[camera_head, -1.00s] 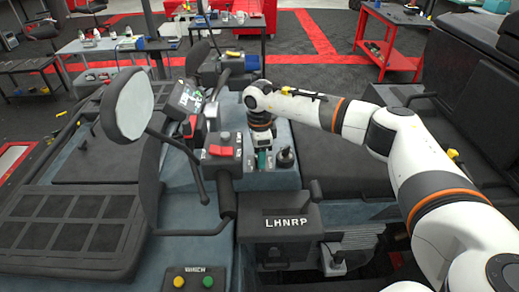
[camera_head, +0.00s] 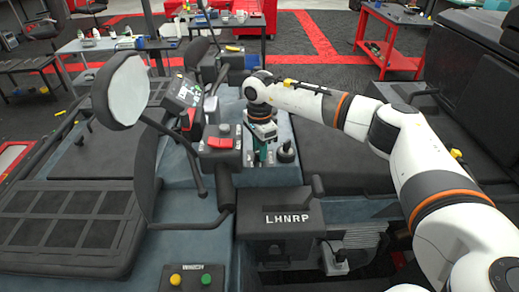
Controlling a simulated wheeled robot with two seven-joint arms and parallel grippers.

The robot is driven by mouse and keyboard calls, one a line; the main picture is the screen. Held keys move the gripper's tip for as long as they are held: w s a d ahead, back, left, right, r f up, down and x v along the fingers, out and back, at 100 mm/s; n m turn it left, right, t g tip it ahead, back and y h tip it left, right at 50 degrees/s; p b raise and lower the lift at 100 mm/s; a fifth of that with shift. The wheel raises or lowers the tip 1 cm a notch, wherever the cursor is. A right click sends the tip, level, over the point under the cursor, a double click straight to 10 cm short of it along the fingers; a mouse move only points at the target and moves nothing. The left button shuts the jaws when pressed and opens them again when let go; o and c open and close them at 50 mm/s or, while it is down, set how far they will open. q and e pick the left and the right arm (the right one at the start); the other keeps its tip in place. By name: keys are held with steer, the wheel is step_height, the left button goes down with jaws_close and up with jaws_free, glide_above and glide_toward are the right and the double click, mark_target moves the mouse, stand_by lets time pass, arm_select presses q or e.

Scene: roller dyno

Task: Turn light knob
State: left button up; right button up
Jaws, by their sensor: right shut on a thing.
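My right gripper (camera_head: 262,158) points down at the middle of the grey vehicle console (camera_head: 272,176). Its fingers are shut on a small knob low on the console, and the fingers hide most of it. Teal parts of the gripper show below the white wrist. A round black knob (camera_head: 286,151) stands just right of the fingers, apart from them. A control box with a red switch (camera_head: 220,143) and a grey button stands to the left. My left gripper is not in view.
A round mirror (camera_head: 121,92) and a tilted display (camera_head: 184,93) stand left of the console. A black lever box marked LHNRP (camera_head: 275,230) is in front. A panel with a yellow (camera_head: 175,280) and a green button is lower left. The dark seat is at right.

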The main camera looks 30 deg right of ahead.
steer(key=n+b, duration=0.1)
steer(key=n, duration=0.2)
steer(key=shift+b, duration=0.4)
steer(key=shift+r+n+b, duration=0.1)
steer(key=shift+n+b, duration=0.4)
steer(key=shift+n, duration=0.7)
steer(key=o, duration=1)
